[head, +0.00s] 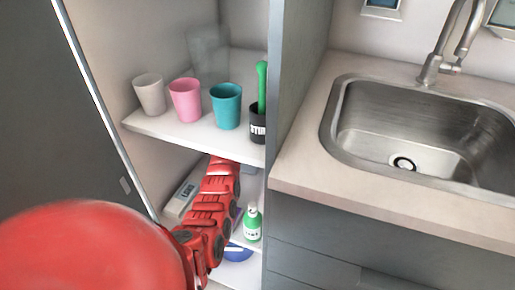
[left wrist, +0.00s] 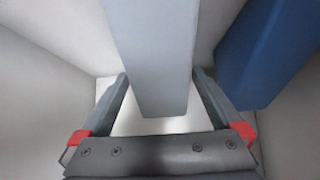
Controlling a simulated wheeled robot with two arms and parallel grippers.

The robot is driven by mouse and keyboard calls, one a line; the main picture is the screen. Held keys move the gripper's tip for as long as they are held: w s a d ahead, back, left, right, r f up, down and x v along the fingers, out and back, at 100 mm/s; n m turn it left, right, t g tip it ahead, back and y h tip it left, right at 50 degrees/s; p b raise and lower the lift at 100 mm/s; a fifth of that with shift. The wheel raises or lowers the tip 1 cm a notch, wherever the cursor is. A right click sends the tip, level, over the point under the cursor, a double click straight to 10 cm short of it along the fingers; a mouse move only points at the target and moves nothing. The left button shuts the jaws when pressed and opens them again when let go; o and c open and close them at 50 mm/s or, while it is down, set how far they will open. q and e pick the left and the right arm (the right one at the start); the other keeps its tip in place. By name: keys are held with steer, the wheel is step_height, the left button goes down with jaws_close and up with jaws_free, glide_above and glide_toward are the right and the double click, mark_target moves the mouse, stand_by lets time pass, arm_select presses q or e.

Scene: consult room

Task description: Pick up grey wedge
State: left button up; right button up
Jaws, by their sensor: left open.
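In the left wrist view a long, pale grey block, which looks like the grey wedge (left wrist: 152,45), comes in from the top, and its near end lies between the fingers of my left gripper (left wrist: 160,78). The fingers are open, one on each side of it, with a visible gap at the left; I cannot tell if the right finger touches it. In the head view my red left arm reaches into the lower shelf space of the cabinet. Its gripper and the wedge are hidden there beneath the upper shelf. My right gripper is not in view.
A blue object (left wrist: 270,50) stands close right of the wedge. The upper shelf (head: 190,131) holds a grey cup (head: 150,95), pink cup (head: 185,100), teal cup (head: 226,106) and black holder (head: 258,122). Below are a white device (head: 183,196), green bottle (head: 252,224) and blue bowl (head: 238,253).

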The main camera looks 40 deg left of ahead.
arm_select(q)
steer(key=shift+b+x, duration=0.4)
steer(key=shift+x, duration=0.8)
steer(key=shift+b+x, duration=0.85)
steer(key=shift+x, duration=0.15)
steer(key=shift+w+r, duration=0.1)
steer(key=c, duration=1.1)
